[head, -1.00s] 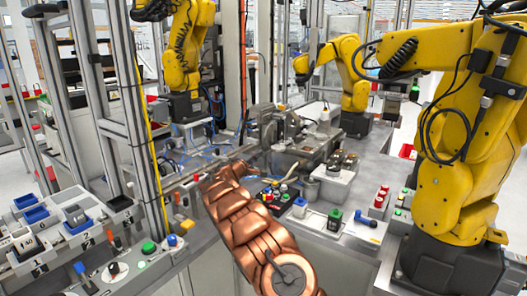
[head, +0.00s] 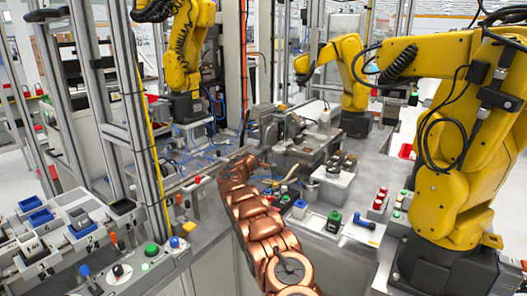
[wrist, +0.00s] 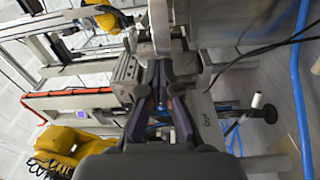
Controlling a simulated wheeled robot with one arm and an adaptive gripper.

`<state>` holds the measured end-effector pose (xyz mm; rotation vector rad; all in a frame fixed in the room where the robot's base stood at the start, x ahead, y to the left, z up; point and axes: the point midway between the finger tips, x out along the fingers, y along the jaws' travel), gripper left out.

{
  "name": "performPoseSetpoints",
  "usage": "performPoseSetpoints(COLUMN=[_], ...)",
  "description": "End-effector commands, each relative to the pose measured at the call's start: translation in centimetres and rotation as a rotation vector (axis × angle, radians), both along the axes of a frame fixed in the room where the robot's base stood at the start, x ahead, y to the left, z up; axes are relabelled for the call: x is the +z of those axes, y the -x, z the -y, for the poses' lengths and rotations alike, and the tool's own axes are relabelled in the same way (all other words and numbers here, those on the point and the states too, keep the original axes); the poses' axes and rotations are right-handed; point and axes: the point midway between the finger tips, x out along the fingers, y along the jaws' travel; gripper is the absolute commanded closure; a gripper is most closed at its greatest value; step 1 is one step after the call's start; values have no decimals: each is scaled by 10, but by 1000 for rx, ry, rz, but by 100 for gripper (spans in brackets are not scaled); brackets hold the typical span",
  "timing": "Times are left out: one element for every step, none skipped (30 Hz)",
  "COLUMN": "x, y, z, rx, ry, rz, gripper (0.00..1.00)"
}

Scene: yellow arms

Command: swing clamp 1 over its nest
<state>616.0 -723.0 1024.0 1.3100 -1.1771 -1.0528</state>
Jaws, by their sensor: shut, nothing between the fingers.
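My copper arm reaches forward in the head view; its far end (head: 255,162) lies near the metal machinery at the centre, and the fingers are too small to make out there. In the wrist view my gripper (wrist: 162,98) has its dark fingers close together, with nothing held. The fingertips are beside a grey metal block (wrist: 127,72) and below a bright metal bar (wrist: 160,28); I cannot tell whether they touch. Numbered grey nests with blue trays (head: 83,228) stand at the lower left of the head view. I cannot identify clamp 1 or its position for certain.
A large yellow robot arm (head: 455,190) stands at the right, with others (head: 188,75) behind. An aluminium frame (head: 135,110) rises at the left. A grey machine unit (head: 305,145) and a button box (head: 375,205) occupy the bench. Cables (wrist: 300,90) hang in the wrist view.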

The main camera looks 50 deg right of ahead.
Motion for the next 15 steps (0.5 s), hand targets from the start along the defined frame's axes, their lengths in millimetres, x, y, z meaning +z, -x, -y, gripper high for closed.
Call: performPoseSetpoints(x=[-1,-1,-2,-2,-1,0,0,1,0,0,-1,-2,-2,-2,-2], y=[0,-2,-3,-3,-3,-4,-5,-5,-5,-5,-5,-5,-5,-6,-5], z=[3,4,6,8,10,12,13,15,17,19,20,21,22,23,24], rx=[-1,1,3,2,1,3,4,4,3,2,3,3,4,4,2], ry=[-2,-5,-7,-8,-7,-7,-7,-6,-6,-7,-7,-7,-7,-7,-6], rz=[0,1,1,2,3,5,6,5,4,4,3,1,0,-1,-1], gripper=[100,100,100,100,100,100,100,100,100,100,100,100,100,100,100])
